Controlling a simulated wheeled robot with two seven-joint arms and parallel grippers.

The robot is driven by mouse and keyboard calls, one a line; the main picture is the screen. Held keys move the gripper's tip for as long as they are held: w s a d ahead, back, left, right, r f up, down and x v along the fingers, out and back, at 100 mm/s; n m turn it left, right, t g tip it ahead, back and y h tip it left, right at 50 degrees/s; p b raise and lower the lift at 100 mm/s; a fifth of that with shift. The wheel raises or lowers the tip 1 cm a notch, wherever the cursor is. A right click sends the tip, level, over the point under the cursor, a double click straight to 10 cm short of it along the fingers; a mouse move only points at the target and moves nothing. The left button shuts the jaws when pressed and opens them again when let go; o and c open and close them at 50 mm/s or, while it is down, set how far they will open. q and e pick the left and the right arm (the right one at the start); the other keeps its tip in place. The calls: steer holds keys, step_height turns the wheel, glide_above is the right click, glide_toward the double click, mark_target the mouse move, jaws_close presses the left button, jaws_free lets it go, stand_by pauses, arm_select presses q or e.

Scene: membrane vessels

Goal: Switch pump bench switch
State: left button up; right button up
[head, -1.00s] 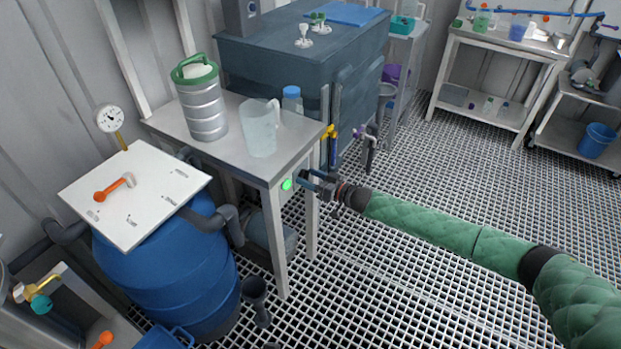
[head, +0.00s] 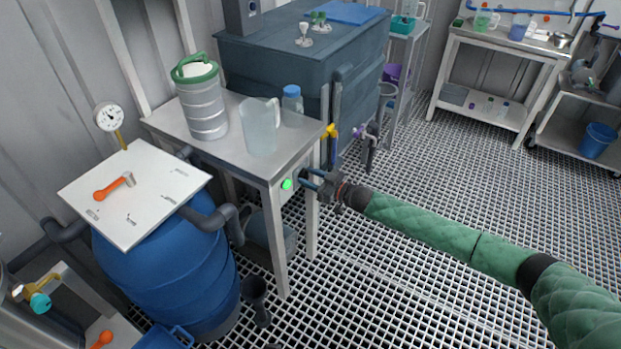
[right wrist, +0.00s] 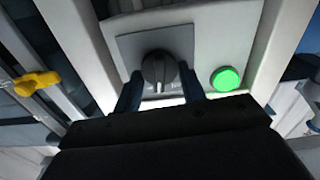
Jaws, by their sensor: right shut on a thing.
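The pump bench switch is a dark round knob (right wrist: 158,68) on a grey plate (right wrist: 128,46) on the bench's white frame. It shows in the right wrist view, with a lit green lamp (right wrist: 226,79) to its right. In the head view my right gripper (head: 307,178) is at the bench's front corner and the knob is hidden. My left gripper is not in view.
The bench top (head: 215,147) holds a steel canister (head: 203,105), a clear jug (head: 261,128) and a blue-capped bottle (head: 292,105). A yellow valve handle (head: 329,131) sits close above my right gripper. A blue barrel (head: 170,275) stands left. The grated floor is open to the right.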

steer(key=n, duration=0.2)
steer(key=shift+s+n, duration=0.1)
steer(key=shift+n, duration=0.3)
steer(key=n, duration=0.4)
steer(key=shift+f+b, duration=0.1)
steer(key=shift+b, duration=0.3)
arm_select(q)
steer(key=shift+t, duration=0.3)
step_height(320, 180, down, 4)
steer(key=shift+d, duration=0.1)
arm_select(e)
steer(key=shift+n, duration=0.5)
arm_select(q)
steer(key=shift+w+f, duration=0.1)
arm_select(e)
steer(key=o, duration=1)
steer(key=shift+c, duration=0.2)
